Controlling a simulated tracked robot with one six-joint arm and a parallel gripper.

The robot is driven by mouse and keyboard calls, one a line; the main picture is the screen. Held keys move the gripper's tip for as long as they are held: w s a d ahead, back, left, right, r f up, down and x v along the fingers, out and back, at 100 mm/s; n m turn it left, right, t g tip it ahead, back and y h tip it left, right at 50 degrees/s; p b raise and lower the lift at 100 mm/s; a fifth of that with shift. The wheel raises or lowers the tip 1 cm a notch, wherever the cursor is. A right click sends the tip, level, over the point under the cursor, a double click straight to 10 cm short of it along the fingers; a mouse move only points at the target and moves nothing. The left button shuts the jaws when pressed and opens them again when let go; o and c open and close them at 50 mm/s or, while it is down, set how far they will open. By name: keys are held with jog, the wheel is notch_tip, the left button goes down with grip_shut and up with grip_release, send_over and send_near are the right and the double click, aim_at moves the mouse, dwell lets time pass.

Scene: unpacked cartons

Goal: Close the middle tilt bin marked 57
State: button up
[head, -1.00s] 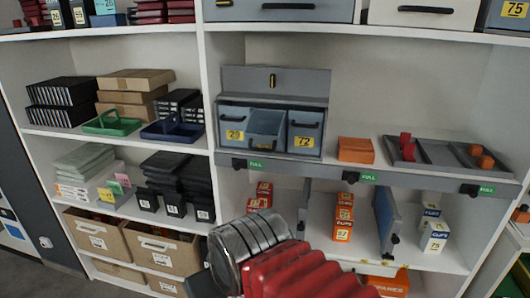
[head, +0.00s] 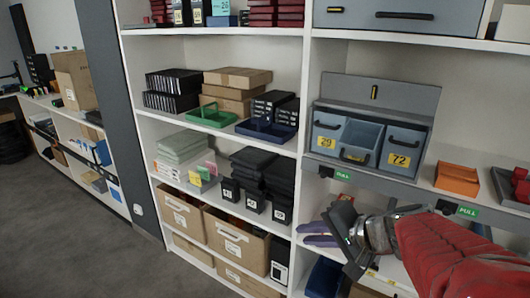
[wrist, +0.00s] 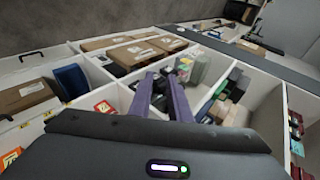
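The grey-blue tilt bin unit (head: 375,95) stands on the shelf at right in the head view, its grey lid panel upright behind the bins. The middle bin (head: 358,138) is tilted forward, its inside showing; I cannot read a number on it. The left bin (head: 328,122), marked 29, and the right bin (head: 405,138), marked 72, look upright. My gripper (head: 304,234) is below and left of the unit, touching no bin. In the wrist view my gripper (wrist: 161,77) shows two purple fingers apart with nothing between them. The bins do not clearly show there.
A blue tray (head: 266,130) and a green tray (head: 211,116) lie on the shelf left of the unit. An orange box (head: 457,180) is right of it. A white upright (head: 304,90) divides the shelves. Cartons (head: 233,240) stand below. Grey floor at left is free.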

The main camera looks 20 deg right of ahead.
jog(key=s+d+r+m+t+h, duration=0.1)
jog(key=d+r+m+t+h, duration=0.1)
jog(key=d, duration=0.7)
jog(key=s+d+r+m+t+h, duration=0.1)
jog(key=d+r+m+t+h, duration=0.2)
jog(key=d+r+m, duration=0.4)
jog(key=shift+d+r+t+h, duration=0.3)
jog(key=shift+d+r+t, duration=0.55)
jog(key=shift+t, duration=0.05)
jog(key=shift+w, duration=0.15)
